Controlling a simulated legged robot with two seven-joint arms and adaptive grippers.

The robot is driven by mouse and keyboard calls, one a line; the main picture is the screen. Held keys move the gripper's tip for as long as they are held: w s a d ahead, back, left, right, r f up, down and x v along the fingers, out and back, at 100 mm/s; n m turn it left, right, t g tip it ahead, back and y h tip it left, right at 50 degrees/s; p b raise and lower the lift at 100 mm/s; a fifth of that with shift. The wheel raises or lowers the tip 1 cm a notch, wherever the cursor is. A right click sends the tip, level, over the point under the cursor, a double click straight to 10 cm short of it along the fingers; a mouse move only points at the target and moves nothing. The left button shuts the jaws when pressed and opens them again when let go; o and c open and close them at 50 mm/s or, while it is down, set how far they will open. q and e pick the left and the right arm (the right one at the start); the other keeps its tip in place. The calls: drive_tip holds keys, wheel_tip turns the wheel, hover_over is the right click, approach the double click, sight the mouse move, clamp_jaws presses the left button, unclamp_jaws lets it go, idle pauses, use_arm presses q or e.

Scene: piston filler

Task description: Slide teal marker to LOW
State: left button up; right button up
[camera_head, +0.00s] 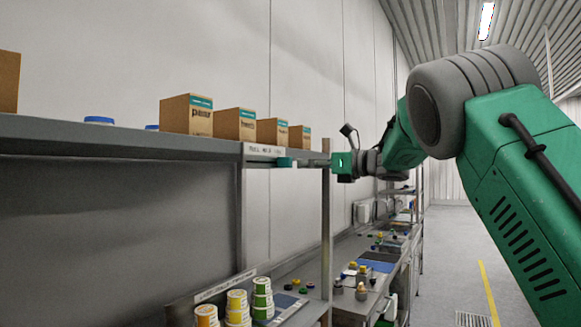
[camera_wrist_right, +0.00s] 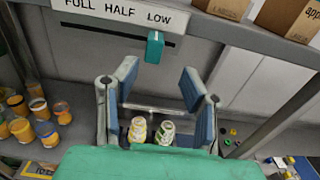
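The teal marker (camera_wrist_right: 154,47) is a small block on a dark slot in the shelf's front edge. In the right wrist view it sits below the word LOW on the white FULL HALF LOW label (camera_wrist_right: 120,12). The teal marker also shows in the head view (camera_head: 285,162), at the end of the upper shelf. My right gripper (camera_wrist_right: 158,80) is open and empty, its two fingers apart. The marker is just beyond the fingertips, apart from them in the right wrist view. My left gripper is not in view.
The upper shelf (camera_head: 120,140) carries cardboard boxes (camera_head: 187,115) and blue lids (camera_head: 99,120). Below are stacked tubs (camera_head: 237,305) and a long bench with small coloured parts. A metal shelf post (camera_head: 326,240) stands close to my right gripper. The floor at right is clear.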

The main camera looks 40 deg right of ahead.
drive_tip(key=v, duration=0.4)
drive_tip(key=shift+s+a, duration=0.15)
drive_tip(key=shift+s, duration=0.15)
drive_tip(key=shift+d+f, duration=0.1)
drive_tip(key=shift+d, duration=0.25)
